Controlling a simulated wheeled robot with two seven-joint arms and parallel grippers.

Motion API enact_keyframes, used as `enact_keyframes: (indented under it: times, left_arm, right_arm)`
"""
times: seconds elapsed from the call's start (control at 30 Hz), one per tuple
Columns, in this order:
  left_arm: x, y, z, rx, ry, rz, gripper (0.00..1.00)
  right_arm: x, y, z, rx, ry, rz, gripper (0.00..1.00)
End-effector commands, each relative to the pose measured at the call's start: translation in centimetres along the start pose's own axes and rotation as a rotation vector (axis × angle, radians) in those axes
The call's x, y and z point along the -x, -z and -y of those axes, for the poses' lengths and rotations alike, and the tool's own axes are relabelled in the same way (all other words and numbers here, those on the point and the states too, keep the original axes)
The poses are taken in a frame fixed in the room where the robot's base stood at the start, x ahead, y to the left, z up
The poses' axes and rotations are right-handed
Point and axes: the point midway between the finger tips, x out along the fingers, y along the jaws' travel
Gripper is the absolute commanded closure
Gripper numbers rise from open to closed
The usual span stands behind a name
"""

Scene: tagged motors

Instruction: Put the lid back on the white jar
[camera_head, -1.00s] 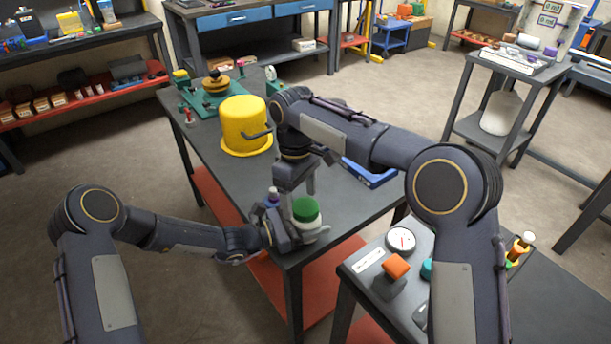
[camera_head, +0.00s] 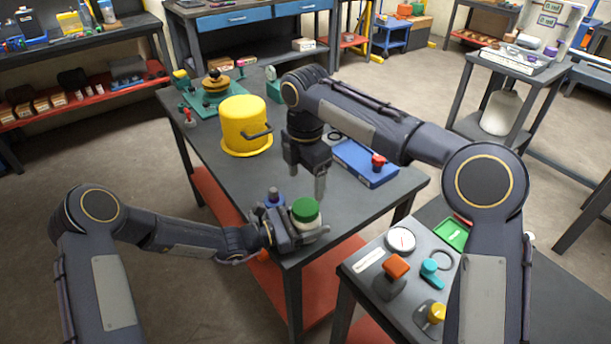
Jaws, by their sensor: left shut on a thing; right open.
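The white jar (camera_head: 309,226) stands near the front corner of the dark table, with the green lid (camera_head: 306,208) sitting on its top. My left gripper (camera_head: 302,238) is low at the jar's left side and shut on the jar's body, partly hiding it. My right gripper (camera_head: 312,184) points down behind and above the lid, apart from it. It is open and empty. Whether the lid is fully seated cannot be told from this view.
A small purple-blue object (camera_head: 273,197) stands just left of the jar. A yellow pot-like container (camera_head: 243,124) and a blue case (camera_head: 366,163) stand farther back on the table. A side table (camera_head: 375,285) at the front right holds a gauge and coloured parts.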

Motion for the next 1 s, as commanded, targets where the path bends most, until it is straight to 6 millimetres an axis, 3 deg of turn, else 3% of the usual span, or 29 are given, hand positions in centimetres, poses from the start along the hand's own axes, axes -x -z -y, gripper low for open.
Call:
enact_keyframes:
  times: [0.53,1.0]
  left_arm:
    - [0.0,0.0,0.0,0.0,0.0,0.0,0.98]
    - [0.0,0.0,0.0,0.0,0.0,0.0,0.98]
  right_arm:
    - [-7.0,0.0,0.0,-0.001,0.003,0.0,0.25]
    - [-8.0,0.0,0.0,-0.002,0.001,-0.001,0.27]
